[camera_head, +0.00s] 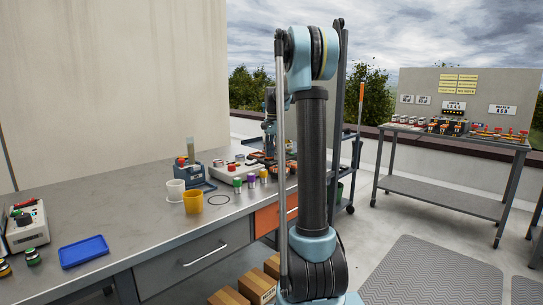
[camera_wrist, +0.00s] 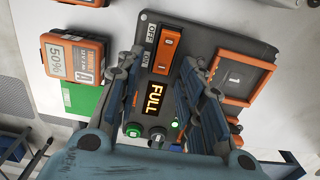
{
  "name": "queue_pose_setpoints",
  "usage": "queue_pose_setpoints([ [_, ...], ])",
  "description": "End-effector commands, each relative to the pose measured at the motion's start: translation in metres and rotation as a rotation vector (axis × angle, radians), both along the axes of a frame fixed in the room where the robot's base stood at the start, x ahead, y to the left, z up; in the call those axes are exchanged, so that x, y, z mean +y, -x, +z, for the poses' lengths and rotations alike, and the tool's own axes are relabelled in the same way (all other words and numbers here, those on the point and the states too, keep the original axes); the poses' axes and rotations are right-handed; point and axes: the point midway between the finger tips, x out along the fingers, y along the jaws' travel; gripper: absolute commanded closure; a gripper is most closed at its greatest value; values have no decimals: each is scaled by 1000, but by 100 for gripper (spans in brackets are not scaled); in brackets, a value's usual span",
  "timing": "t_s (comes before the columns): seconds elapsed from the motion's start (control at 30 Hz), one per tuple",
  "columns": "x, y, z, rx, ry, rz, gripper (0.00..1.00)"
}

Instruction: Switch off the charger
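In the wrist view the charger (camera_wrist: 205,33) is a dark grey unit with an orange rocker switch (camera_wrist: 167,49). Labels OFF and ON stand beside the switch, OFF farther up. A lit display (camera_wrist: 155,100) reads FULL, with a green button (camera_wrist: 134,130) and a dark knob below it. Which way the rocker is tipped is hard to tell. My gripper (camera_wrist: 163,68) is open and empty, its blue-grey fingers on either side of the switch and display. In the head view my arm partly hides that end of the workbench (camera_head: 150,220).
An orange battery pack (camera_wrist: 75,58) marked 50% lies left of the charger, near a green patch (camera_wrist: 84,99). An orange-framed bay (camera_wrist: 240,76) is at right. On the bench stand a yellow cup (camera_head: 193,202), a white cup (camera_head: 175,191) and a blue tray (camera_head: 84,251).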

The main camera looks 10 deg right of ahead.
Motion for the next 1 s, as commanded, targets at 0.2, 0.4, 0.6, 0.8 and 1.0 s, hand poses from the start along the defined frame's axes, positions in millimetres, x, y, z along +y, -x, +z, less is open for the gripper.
queue_pose_setpoints([
  [0.2, 0, 0, -2, 0, 0, 0, 65],
  [0.4, 0, 0, -1, 0, 0, 0, 92],
  [0.6, 0, 0, -1, -1, 1, 1, 100],
  [0.8, 4, 3, 0, -48, 69, 3, 100],
  [1.0, 8, 6, 3, -141, 198, 4, 100],
])
